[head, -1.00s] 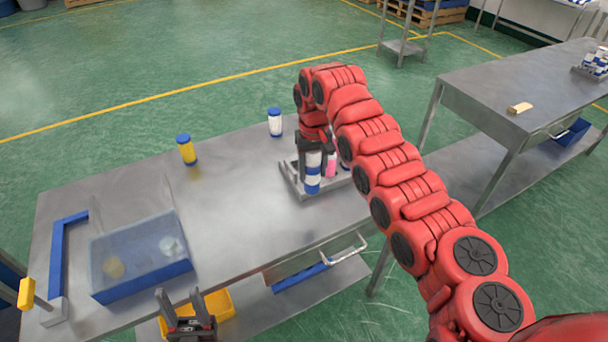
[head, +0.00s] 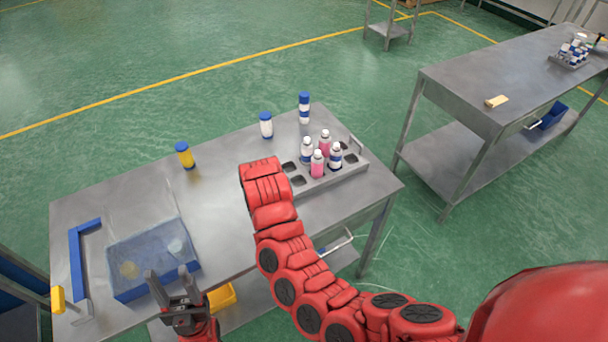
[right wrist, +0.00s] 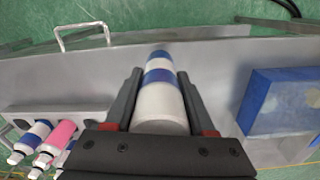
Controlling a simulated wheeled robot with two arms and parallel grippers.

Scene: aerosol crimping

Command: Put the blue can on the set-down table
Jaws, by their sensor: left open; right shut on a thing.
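My right gripper (right wrist: 160,76) is shut on a white can with blue bands and a blue end (right wrist: 160,105), seen in the right wrist view. In the head view my right arm hides that gripper and the can, left of the rack. A similar blue-and-white can (head: 304,107) stands upright at the back of the near steel table (head: 225,205). A white can with a blue cap (head: 266,126) and a yellow can with a blue cap (head: 185,156) stand to its left. My left gripper (head: 172,285) is open and empty at the table's front edge.
A grey rack (head: 330,182) holds several white, blue and pink bottles. A blue tray (head: 152,283) with a clear cover and a blue bracket (head: 77,255) are at left. Another steel table (head: 510,75) stands at right with a tan block (head: 496,101).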

